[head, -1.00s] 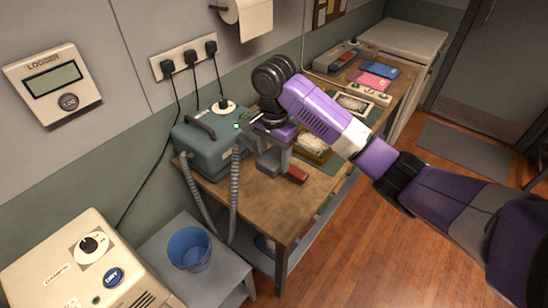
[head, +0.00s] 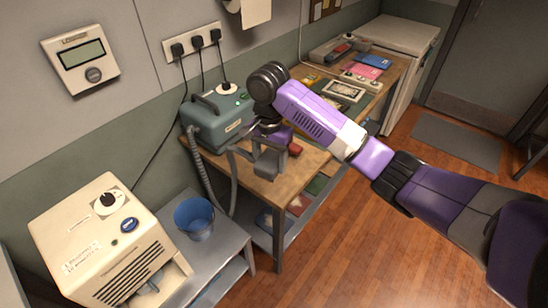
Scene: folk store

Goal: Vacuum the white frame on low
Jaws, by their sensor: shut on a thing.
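The vacuum is a teal box (head: 216,125) at the table's left end, with a black handle, a white dial (head: 227,89) and a small green light on top. The dial's setting is too small to read. Its grey hose (head: 231,182) loops down off the table edge and back up to my gripper (head: 266,168). My gripper is shut on the hose's end, above the near left part of the table; the grip itself is partly hidden. The white frame (head: 343,91), around a pale picture, lies farther back on the table, beyond my arm and apart from the gripper.
A small red object (head: 295,149) lies beside the gripper. Pink (head: 363,72) and blue (head: 374,61) items and a white strip with knobs (head: 361,82) lie at the far end. A blue bucket (head: 194,217) and a beige machine (head: 105,240) stand at the left front.

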